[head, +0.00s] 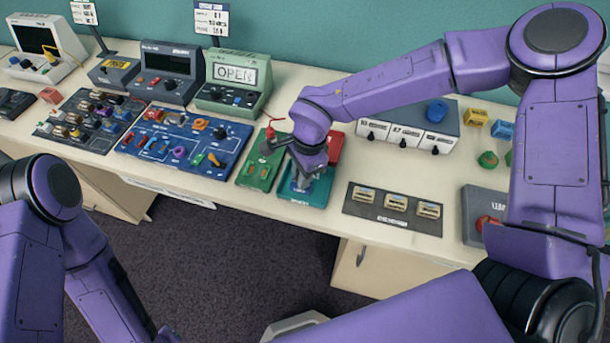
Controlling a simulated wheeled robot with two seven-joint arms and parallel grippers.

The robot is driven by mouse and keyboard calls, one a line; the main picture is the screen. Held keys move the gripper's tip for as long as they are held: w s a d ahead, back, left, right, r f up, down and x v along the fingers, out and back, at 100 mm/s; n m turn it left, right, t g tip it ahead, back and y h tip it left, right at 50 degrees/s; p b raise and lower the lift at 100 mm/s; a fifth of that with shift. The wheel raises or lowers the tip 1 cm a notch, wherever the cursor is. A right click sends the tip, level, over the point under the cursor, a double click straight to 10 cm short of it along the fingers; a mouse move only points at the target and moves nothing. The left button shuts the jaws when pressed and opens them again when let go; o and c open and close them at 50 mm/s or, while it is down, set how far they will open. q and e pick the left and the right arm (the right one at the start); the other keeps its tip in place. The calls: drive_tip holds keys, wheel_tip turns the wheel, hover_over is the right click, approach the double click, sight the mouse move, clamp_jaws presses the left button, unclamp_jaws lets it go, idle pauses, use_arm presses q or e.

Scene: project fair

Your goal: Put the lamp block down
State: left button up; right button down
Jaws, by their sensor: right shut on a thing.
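My right gripper (303,182) reaches down from the upper right over a teal tray (322,196) near the table's front edge. It is shut on a small greyish thing at the tray, probably the lamp block. The wrist and fingers hide most of it, so I cannot tell whether it touches the tray. My left arm comes in at the lower left, and its gripper is not in view.
A green board (254,176) adjoins the tray on the left, and a red piece (336,146) lies behind. A blue board (184,141) is further left. A dark plate (362,209) with several cards lies right. White switch boxes (405,133) stand behind.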

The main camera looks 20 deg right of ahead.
drive_tip(key=f, duration=0.2)
drive_tip(key=f+p, duration=0.1)
drive_tip(key=shift+w+d+f, duration=0.35)
drive_tip(key=shift+d+f, duration=0.05)
drive_tip(key=shift+f, duration=0.35)
drive_tip(key=c, duration=1.1)
unclamp_jaws()
drive_tip(key=shift+f, duration=0.1)
drive_tip(key=shift+o, duration=0.2)
wheel_tip(320, 180, up, 12)
drive_tip(key=d+b, duration=0.1)
drive_tip(key=b, duration=0.1)
drive_tip(key=shift+w+d, duration=0.2)
drive_tip(key=shift+d, duration=0.15)
